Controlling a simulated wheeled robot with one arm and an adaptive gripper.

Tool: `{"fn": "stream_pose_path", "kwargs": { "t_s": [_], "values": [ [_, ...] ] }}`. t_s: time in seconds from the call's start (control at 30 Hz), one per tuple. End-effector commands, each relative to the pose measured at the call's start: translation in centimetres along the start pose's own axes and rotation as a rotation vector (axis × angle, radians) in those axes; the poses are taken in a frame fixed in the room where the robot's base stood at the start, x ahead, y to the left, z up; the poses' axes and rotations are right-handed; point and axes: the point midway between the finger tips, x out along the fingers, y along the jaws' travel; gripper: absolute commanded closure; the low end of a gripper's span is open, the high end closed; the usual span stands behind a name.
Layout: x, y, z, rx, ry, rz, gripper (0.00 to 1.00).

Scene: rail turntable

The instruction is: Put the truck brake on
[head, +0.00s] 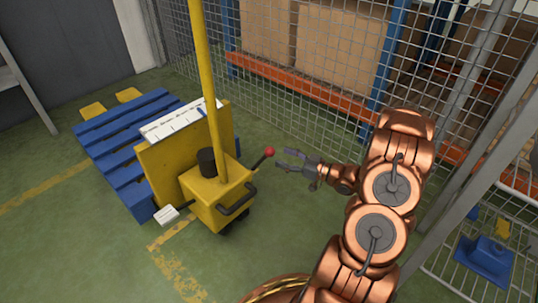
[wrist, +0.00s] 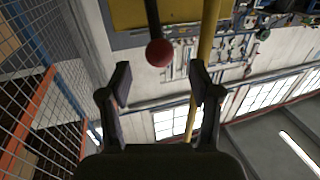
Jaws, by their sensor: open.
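The yellow truck (head: 213,196) stands in the middle of the head view, in front of a blue pallet. A lever with a red ball knob (head: 269,151) sticks out from its right side, tilted up. The knob (wrist: 159,53) also shows in the wrist view, ahead of the fingers and roughly between their lines. My gripper (head: 281,160) is open and empty, with its fingertips just right of the knob, apart from it. In the wrist view both fingers (wrist: 159,86) are spread wide. Which lever is the brake is not marked.
A blue pallet (head: 111,137) lies behind the truck. A yellow post (head: 208,80) rises from the truck close to the lever. A wire mesh fence (head: 300,60) with boxes behind it runs along the back and right. Green floor (head: 95,240) is free at the front left.

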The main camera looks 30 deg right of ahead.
Motion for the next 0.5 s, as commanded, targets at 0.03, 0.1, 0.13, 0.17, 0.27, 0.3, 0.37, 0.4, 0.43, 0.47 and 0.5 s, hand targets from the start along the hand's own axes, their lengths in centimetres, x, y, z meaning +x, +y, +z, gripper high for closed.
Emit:
{"fn": "stream_pose_path", "kwargs": {
  "t_s": [0.03,0.1,0.13,0.17,0.27,0.3,0.37,0.4,0.43,0.47,0.5],
  "values": [
    [0.7,-0.1,0.2,0.000,0.001,-0.003,0.37],
    [1.6,-0.1,0.2,0.001,0.001,-0.001,0.37],
    [2.0,-0.1,0.3,0.000,0.000,-0.001,0.37],
    [2.3,-0.1,0.3,0.000,-0.001,-0.001,0.37],
    [3.5,-0.1,0.3,0.000,-0.003,-0.002,0.37],
    [4.0,-0.1,0.3,0.000,-0.003,-0.001,0.37],
    [4.6,0.0,0.3,-0.001,-0.003,0.001,0.37],
    [5.0,0.0,0.3,-0.001,-0.003,0.000,0.37],
    [5.2,0.0,0.2,-0.001,-0.002,0.000,0.37],
    [5.4,0.0,0.2,-0.001,-0.002,0.000,0.37],
    [5.7,0.0,0.2,-0.001,-0.002,0.000,0.37]
  ]
}}
